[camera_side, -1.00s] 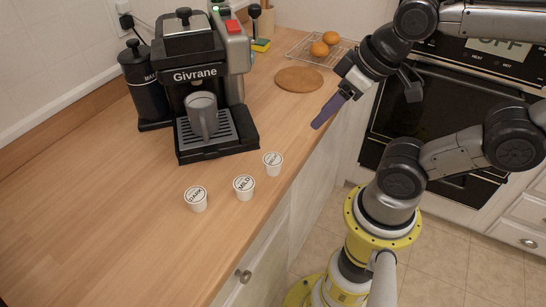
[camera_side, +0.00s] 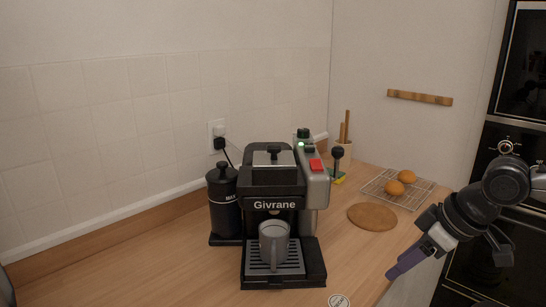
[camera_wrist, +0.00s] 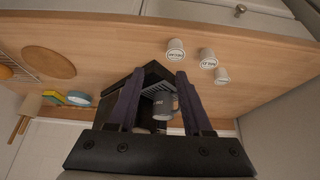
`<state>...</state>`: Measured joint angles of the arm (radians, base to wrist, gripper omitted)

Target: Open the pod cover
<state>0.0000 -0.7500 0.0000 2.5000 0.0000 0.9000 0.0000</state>
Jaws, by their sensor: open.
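The black Givrane coffee machine (camera_side: 272,205) stands upright on the counter. Its black top with a silver handle, seemingly the pod cover (camera_side: 273,158), looks closed. A grey mug (camera_side: 273,245) sits on the drip tray under the spout. My gripper (camera_side: 392,274) is right of the machine, apart from it, near the counter's front edge. In the wrist view my gripper (camera_wrist: 158,74) has its two dark fingers spread with nothing held. The machine and mug (camera_wrist: 164,104) show beyond and between them; the cover is not clear there.
Coffee pods (camera_wrist: 175,50) stand on the counter; one (camera_side: 338,300) shows at the side view's bottom edge. A black milk canister (camera_side: 223,200) is left of the machine. A round board (camera_side: 372,216) and a rack (camera_side: 412,188) with orange fruits lie at right. Wall ovens (camera_side: 490,262) stand behind my arm.

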